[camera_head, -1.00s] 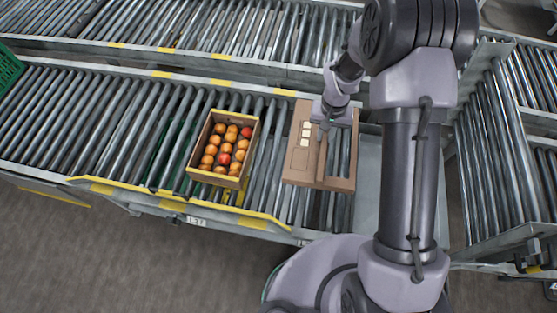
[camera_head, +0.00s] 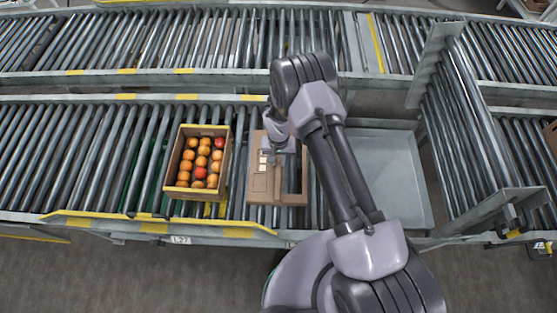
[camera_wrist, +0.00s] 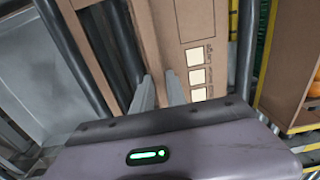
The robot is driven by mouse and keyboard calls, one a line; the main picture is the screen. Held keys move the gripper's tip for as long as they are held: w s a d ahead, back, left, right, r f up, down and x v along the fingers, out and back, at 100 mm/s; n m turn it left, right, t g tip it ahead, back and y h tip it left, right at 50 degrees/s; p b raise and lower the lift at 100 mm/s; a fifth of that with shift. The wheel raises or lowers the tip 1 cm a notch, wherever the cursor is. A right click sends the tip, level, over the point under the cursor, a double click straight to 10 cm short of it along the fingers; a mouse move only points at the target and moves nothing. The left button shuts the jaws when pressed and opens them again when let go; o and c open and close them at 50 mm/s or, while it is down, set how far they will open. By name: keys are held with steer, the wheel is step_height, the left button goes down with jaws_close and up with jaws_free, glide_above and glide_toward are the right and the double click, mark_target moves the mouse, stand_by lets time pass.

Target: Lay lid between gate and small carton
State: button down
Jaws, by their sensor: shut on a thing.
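The lid (camera_head: 260,185) is a flat brown cardboard piece with a long cut-out and several pale label squares. It also shows in the wrist view (camera_wrist: 165,45). My gripper (camera_head: 271,150) is shut on the lid near its far part; both fingers also show against it in the wrist view (camera_wrist: 159,92). The lid is over the rollers; I cannot tell whether it touches them. The gate (camera_head: 462,120), a raised roller section, is farther right.
A bare grey metal plate (camera_head: 392,170) lies between the rollers and the gate. A yellow guide rail (camera_head: 150,222) runs along the front edge. A second roller line (camera_head: 200,35) runs behind. Rollers left of the carton are clear.

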steer(key=shift+f, duration=0.1)
steer(key=c, duration=1.3)
jaws_free()
steer(key=shift+c, duration=0.2)
